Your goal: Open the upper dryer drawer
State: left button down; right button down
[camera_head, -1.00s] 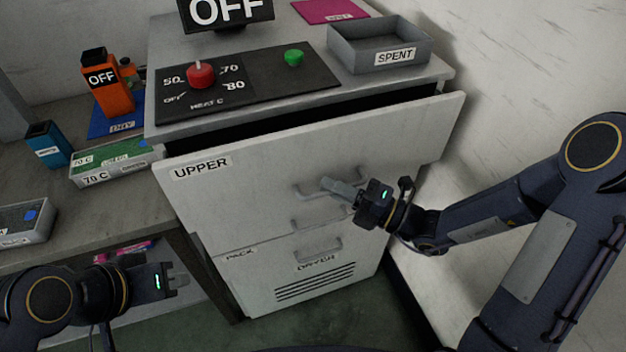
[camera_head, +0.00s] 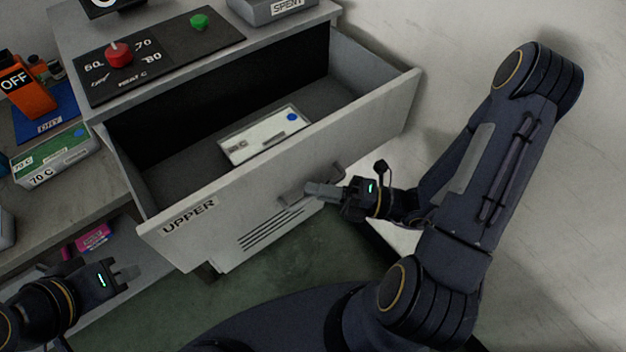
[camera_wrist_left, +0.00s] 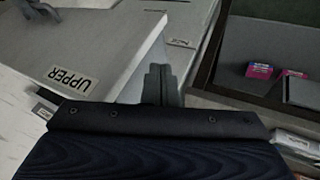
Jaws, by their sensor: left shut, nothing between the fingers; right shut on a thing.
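The upper dryer drawer (camera_head: 215,215), a light grey front labelled UPPER, stands well out of the dryer cabinet in the head view. Its dark interior shows, with a white tray (camera_head: 268,136) with a blue dot lying inside. My right gripper (camera_head: 314,190) is shut on the drawer handle (camera_head: 292,196) on the front. My left gripper (camera_head: 130,274) is shut and empty, low at the left, apart from the drawer. In the left wrist view its fingers (camera_wrist_left: 160,85) show near the drawer front with the UPPER label (camera_wrist_left: 73,80).
A control panel (camera_head: 160,55) with a red knob and a green button sits on the dryer top, beside a SPENT bin (camera_head: 270,8). A side bench at the left holds a 70 C tray (camera_head: 55,163) and an orange OFF device (camera_head: 28,88). A pink box (camera_head: 93,237) lies on a lower shelf.

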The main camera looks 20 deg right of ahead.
jog(key=shift+s+d, duration=0.1)
jog(key=shift+s, duration=0.1)
jog(key=c, duration=1.5)
grip_release()
jog(key=v, duration=0.8)
